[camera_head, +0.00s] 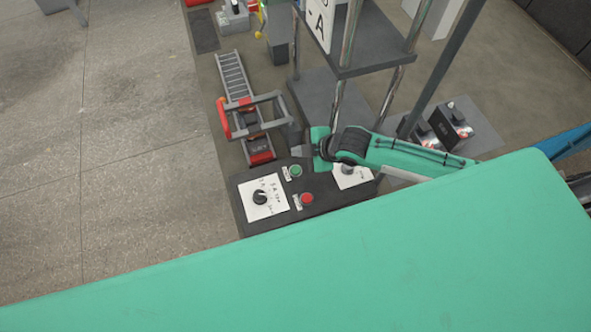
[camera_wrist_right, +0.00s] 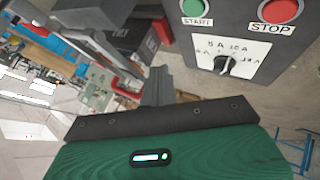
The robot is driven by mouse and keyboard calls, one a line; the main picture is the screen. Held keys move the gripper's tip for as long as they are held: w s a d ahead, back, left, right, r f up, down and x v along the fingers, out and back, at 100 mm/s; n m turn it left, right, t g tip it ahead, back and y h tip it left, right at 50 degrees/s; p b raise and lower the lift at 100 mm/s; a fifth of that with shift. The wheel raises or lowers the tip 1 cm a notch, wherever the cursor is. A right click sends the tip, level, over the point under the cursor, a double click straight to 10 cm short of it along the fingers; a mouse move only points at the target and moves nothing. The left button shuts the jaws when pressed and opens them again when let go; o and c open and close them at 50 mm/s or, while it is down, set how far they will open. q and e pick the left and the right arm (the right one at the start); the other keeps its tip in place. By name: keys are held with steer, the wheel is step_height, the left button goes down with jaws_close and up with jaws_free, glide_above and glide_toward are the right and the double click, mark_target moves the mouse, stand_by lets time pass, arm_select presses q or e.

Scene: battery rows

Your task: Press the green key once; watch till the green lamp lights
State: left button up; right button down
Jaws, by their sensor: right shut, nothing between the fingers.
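The green key (camera_head: 295,171) sits on a dark control box (camera_head: 330,204), beside a red key (camera_head: 306,198). In the right wrist view the green key (camera_wrist_right: 195,7) is at the top, above a label reading START. The red key (camera_wrist_right: 280,10) there has a label reading STOP. My right gripper (camera_head: 299,151) is shut and empty, just beyond the green key in the head view and apart from it. In the wrist view its shut fingers (camera_wrist_right: 157,85) point up the picture, below and left of the key. I cannot make out a lit green lamp. My left gripper is not in view.
A dial (camera_head: 261,197) on a white plate is on the box, left of the keys. A red-and-grey framed device (camera_head: 251,118) stands close behind the box. A shelf rack (camera_head: 375,55) with metal posts rises behind my right arm. Open floor lies left.

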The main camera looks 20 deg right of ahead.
steer(key=b, duration=0.5)
glide_above(299, 171)
step_height(299, 171, down, 6)
steer(key=shift+s+f, duration=0.1)
steer(key=shift+f, duration=0.05)
steer(key=shift+f+b, duration=0.45)
steer(key=shift+f, duration=0.3)
stand_by(1.0)
steer(key=shift+f, duration=0.4)
steer(key=shift+f, duration=0.4)
stand_by(0.7)
steer(key=shift+r, duration=0.15)
steer(key=shift+r+p, duration=0.7)
